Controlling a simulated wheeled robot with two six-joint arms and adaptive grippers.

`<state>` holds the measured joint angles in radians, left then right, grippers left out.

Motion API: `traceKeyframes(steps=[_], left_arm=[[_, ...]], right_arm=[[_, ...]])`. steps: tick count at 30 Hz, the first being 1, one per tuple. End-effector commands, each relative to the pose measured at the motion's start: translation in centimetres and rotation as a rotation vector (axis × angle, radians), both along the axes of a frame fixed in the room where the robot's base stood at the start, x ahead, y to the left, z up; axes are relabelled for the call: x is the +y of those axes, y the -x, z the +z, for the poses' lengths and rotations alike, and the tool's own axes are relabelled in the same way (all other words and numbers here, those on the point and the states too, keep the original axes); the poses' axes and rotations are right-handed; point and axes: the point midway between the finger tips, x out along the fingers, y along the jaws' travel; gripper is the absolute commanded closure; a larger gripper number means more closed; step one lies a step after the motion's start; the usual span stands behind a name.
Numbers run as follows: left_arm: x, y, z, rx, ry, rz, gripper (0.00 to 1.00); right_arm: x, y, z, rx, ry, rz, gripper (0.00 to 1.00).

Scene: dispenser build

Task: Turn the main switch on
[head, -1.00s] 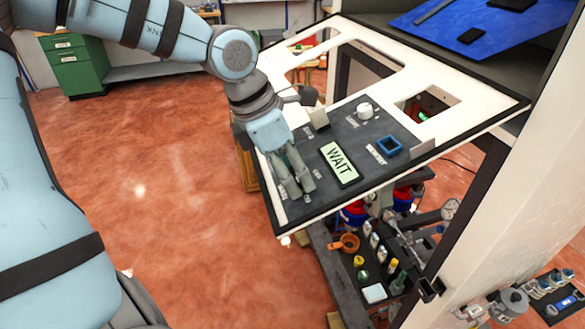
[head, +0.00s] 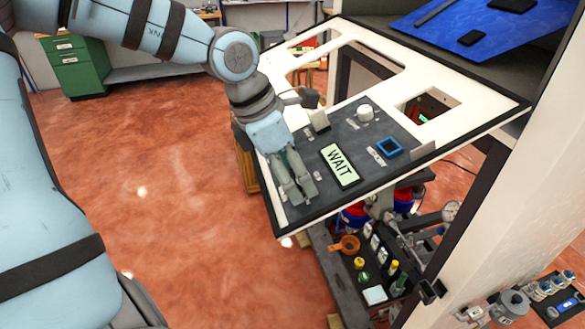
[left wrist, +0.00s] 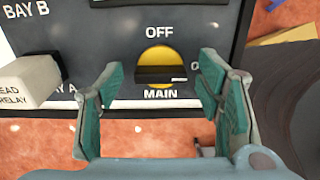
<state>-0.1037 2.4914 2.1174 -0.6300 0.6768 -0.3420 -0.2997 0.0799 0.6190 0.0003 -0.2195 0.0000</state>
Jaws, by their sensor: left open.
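The main switch (left wrist: 161,57) is a round yellow dial with a black bar handle (left wrist: 161,75) in the left wrist view. The handle lies level across the dial. "OFF" is printed above it and "MAIN" below; a label at its right is mostly hidden by a finger. My left gripper (left wrist: 161,92) is open, with one green-padded finger on each side of the switch. A gap shows between each finger and the handle. In the head view, my left gripper (head: 296,198) is over the near-left end of the dark control panel (head: 345,195) and hides the switch. My right gripper is not in view.
The panel carries a "WAIT" display (head: 340,164), a white knob (head: 365,112) and a blue square part (head: 389,146). A pale relay block (left wrist: 28,80) stands left of the switch. A tray of parts (head: 376,295) is below the panel.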

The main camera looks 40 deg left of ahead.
Motion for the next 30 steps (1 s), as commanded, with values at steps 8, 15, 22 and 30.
traceKeyframes(steps=[8, 15, 22, 30], left_arm=[[1.0, 1.3, 4.5, -0.008, 0.0, 0.002, 0.4], [2.3, 3.2, 10.0, -0.005, 0.0, 0.001, 0.4], [2.5, 3.7, 11.2, -0.001, 0.0, -0.001, 0.4], [2.5, 3.6, 11.1, -0.001, 0.0, -0.001, 0.4]], right_arm=[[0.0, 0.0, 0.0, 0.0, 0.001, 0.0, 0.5], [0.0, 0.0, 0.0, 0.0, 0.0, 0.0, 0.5], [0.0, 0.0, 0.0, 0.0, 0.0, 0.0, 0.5], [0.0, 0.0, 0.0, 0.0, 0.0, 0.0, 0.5]])
